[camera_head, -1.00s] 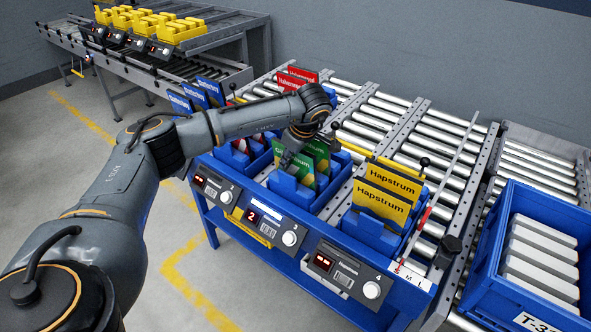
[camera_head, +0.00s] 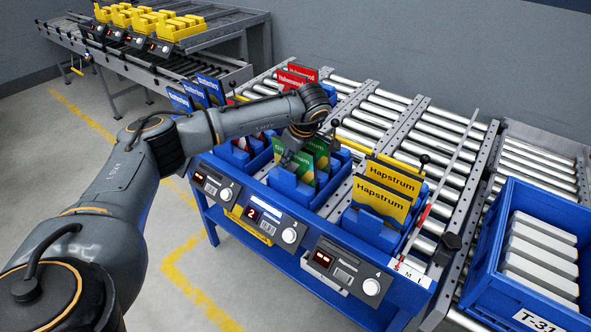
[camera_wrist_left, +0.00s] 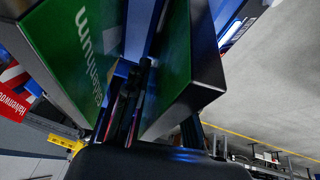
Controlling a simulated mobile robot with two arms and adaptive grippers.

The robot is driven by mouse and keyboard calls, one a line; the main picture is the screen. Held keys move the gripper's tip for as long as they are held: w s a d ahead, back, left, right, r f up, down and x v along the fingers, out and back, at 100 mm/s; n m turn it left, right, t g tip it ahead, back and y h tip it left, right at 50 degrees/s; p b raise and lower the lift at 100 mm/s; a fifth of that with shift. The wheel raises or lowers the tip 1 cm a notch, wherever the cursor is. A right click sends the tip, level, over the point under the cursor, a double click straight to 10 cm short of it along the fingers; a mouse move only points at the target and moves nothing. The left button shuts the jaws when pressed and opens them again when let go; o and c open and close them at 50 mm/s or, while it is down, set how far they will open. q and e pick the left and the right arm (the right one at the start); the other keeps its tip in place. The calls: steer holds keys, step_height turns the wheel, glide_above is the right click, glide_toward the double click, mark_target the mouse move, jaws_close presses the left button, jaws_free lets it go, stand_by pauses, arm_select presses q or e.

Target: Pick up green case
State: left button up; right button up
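Two green cases stand upright in the middle blue holder (camera_head: 334,186): a nearer green case (camera_head: 298,167) and a farther green case (camera_head: 319,148). In the left wrist view one green case (camera_wrist_left: 68,45) fills the upper left and another green case (camera_wrist_left: 186,75) stands right of centre. My left gripper (camera_head: 293,154) points down at the cases and partly covers them. In the left wrist view its dark fingers (camera_wrist_left: 128,100) reach into the gap between the two cases. Whether they grip a case I cannot tell. My right gripper is not in view.
Yellow cases (camera_head: 385,190) stand in the holder to the right, with red cases (camera_head: 292,80) and blue cases (camera_head: 193,94) behind and left. A blue crate (camera_head: 493,262) with grey boxes stands at the right. The roller conveyor (camera_head: 415,130) behind is mostly clear.

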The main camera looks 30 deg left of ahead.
arm_select(q)
jaws_close()
